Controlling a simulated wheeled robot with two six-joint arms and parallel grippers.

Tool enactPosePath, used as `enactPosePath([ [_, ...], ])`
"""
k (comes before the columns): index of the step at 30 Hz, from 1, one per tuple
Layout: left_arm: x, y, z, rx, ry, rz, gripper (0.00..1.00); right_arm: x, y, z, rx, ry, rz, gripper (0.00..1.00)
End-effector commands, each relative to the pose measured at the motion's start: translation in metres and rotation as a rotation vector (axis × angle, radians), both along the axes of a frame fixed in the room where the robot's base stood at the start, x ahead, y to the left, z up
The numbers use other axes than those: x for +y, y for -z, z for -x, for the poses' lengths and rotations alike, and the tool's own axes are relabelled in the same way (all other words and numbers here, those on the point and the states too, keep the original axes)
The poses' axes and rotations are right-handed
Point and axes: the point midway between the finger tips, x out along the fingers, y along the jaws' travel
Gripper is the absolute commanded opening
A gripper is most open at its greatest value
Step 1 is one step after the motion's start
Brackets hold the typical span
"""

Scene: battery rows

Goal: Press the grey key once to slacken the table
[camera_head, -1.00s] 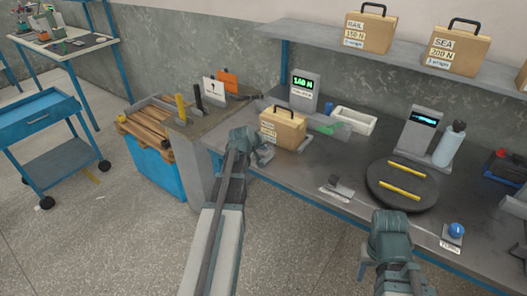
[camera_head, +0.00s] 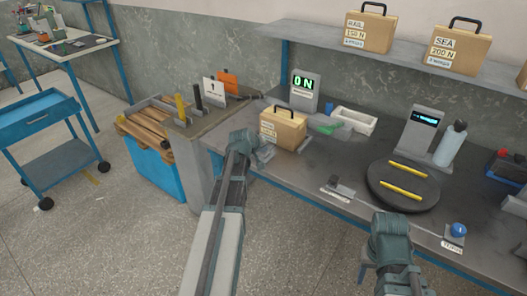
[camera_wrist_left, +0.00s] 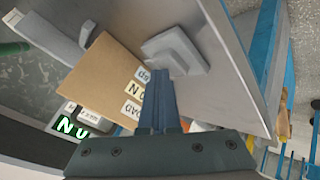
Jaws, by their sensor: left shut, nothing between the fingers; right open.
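A grey square key (camera_wrist_left: 176,48) is on the bench top in the left wrist view, just beyond my left fingertips; in the head view it (camera_head: 264,154) is partly hidden by my left gripper (camera_head: 252,148). That gripper is shut and empty, with its fingers (camera_wrist_left: 158,78) pointing at the key. I cannot tell whether they touch it. A brown case (camera_head: 283,128) with a black handle and labels stands right beside the key. My right gripper (camera_head: 390,222) is open, low at the bench's front edge.
A dark round turntable (camera_head: 402,205) with two yellow bars is on the right of the bench, with a blue button (camera_head: 459,229) in front. A small dark block (camera_head: 342,188) is left of it. A white tray (camera_head: 354,120) stands behind.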

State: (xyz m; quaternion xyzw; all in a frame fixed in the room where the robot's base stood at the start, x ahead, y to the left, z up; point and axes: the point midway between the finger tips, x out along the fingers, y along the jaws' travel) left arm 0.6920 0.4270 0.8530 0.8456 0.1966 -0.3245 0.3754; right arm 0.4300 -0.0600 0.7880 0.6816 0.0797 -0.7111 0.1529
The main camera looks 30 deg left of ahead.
Motion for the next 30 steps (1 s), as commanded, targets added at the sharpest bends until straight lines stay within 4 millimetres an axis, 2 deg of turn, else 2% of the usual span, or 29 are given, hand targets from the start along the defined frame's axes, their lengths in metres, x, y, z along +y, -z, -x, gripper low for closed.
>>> enactPosePath([
  [11,0.0,0.0,0.0,0.001,0.001,0.001,0.0,0.0,0.0,0.0,0.0,0.0,0.0,0.5],
  [25,0.0,-0.024,0.0,0.001,0.001,0.001,0.0,0.0,-0.024,0.0,0.0,0.0,0.0,0.5],
  [30,0.0,-0.026,0.0,0.001,0.001,0.001,0.0,0.0,-0.026,0.0,0.0,0.0,0.0,0.5],
])
